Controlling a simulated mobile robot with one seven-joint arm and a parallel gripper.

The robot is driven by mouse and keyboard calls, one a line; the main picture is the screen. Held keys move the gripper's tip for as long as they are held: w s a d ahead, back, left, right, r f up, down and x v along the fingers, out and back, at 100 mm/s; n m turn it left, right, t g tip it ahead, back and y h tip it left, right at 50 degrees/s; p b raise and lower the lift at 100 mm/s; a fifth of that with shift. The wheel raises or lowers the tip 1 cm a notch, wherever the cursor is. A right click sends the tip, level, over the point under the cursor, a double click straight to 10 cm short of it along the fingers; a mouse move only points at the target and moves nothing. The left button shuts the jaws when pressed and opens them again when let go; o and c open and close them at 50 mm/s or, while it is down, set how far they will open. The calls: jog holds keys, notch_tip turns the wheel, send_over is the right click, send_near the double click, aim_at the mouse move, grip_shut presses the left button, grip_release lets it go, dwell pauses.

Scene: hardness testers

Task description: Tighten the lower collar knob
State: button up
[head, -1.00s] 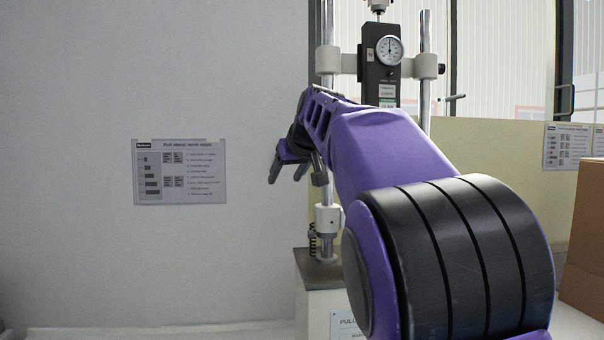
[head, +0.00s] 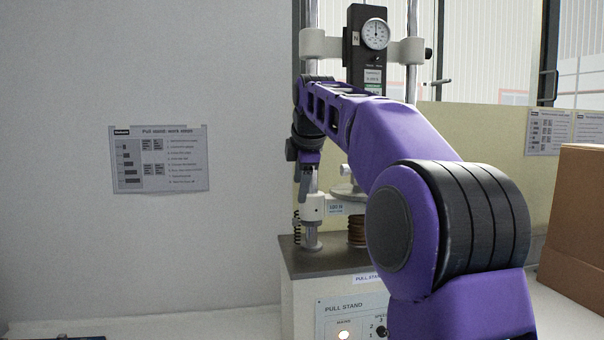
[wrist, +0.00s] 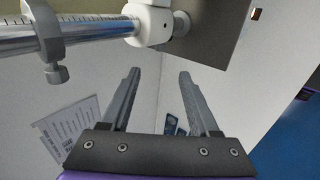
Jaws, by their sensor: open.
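In the wrist view a grey ring collar (wrist: 41,22) clamps round a shiny column marked with a scale, with a small grey knob (wrist: 57,75) sticking out of its side. I take this to be the lower collar, as it sits nearest the white foot block (wrist: 155,24). My gripper (wrist: 158,74) is open and empty, its two dark fingers apart; the knob lies to their left and touches neither. In the head view my gripper (head: 304,172) hangs in front of the column, just above the foot block (head: 313,207), and the collar is hidden or unclear there.
The pull stand (head: 340,258) has a dark base plate and front panel. Its dial gauge (head: 376,34) is above my arm. A spring (head: 297,228) is beside the foot block. A cardboard box (head: 585,215) stands right. A work sheet (head: 160,160) hangs on the left wall.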

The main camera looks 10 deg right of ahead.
aim_at(294, 219)
jog(key=x, duration=1.2)
jog(key=shift+w+f+b, duration=0.25)
jog(key=shift+b, duration=0.1)
grip_shut()
jog(key=shift+r, duration=0.15)
grip_release()
